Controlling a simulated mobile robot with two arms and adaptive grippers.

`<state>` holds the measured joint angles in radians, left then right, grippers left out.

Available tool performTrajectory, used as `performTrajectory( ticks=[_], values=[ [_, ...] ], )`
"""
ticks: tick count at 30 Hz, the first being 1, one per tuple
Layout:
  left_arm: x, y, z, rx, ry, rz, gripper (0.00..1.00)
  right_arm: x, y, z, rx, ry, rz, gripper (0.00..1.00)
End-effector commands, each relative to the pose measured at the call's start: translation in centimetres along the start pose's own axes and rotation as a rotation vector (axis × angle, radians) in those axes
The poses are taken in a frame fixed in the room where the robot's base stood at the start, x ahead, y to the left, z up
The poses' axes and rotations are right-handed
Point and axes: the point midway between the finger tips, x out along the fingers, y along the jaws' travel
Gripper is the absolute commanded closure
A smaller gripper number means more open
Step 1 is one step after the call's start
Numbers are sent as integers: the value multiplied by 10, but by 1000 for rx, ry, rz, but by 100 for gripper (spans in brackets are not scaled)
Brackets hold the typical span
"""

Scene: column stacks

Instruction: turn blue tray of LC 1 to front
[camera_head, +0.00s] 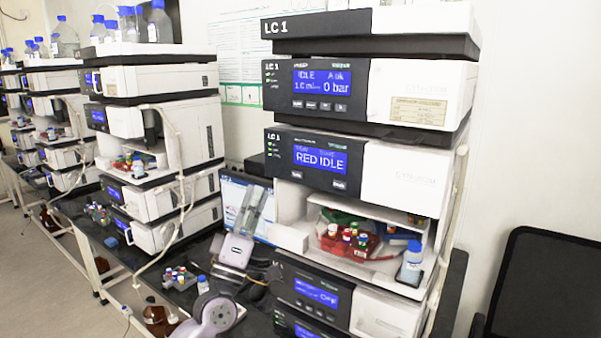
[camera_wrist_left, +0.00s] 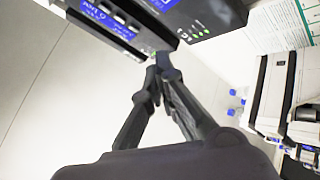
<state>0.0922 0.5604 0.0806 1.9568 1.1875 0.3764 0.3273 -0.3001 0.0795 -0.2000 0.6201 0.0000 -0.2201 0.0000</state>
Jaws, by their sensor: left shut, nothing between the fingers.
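The LC 1 stack (camera_head: 418,180) stands at right centre in the head view. Its tray module display (camera_head: 320,159) reads "RED IDLE", with buttons below it. In the open bay beneath, a red tray (camera_head: 334,245) with several capped vials faces the front. A green tray (camera_head: 332,216) is behind it at left. A bluish tray edge (camera_head: 399,232) shows at the right rear, mostly hidden. My left gripper (camera_head: 256,200) is left of the bay, pointing up, shut and empty. The left wrist view shows its closed fingertips (camera_wrist_left: 160,72) just below blue displays (camera_wrist_left: 110,19); contact is unclear.
A blue-capped bottle (camera_head: 411,262) stands at the bay's right front. A lit screen (camera_head: 234,190) is behind my left gripper. Other stacks (camera_head: 150,160) stand along the bench at left, with vials (camera_head: 178,277) nearby. A black chair (camera_head: 545,285) is at far right.

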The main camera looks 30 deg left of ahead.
Motion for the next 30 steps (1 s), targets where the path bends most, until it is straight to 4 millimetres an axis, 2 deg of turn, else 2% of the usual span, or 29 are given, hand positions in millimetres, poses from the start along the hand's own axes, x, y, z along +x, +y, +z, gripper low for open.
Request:
performTrajectory(
  ticks=[4, 17, 30],
  values=[
    [4, 9, -5, -14, 12, 18, 100, -1, 0, 0, 0, 0, 0, 58],
    [7, 6, -2, -14, 11, 17, 100, 1, 0, 0, 0, 0, 0, 58],
    [46, -23, 27, -13, 12, 18, 100, 23, 0, 2, 0, 0, 0, 58]
  ],
)
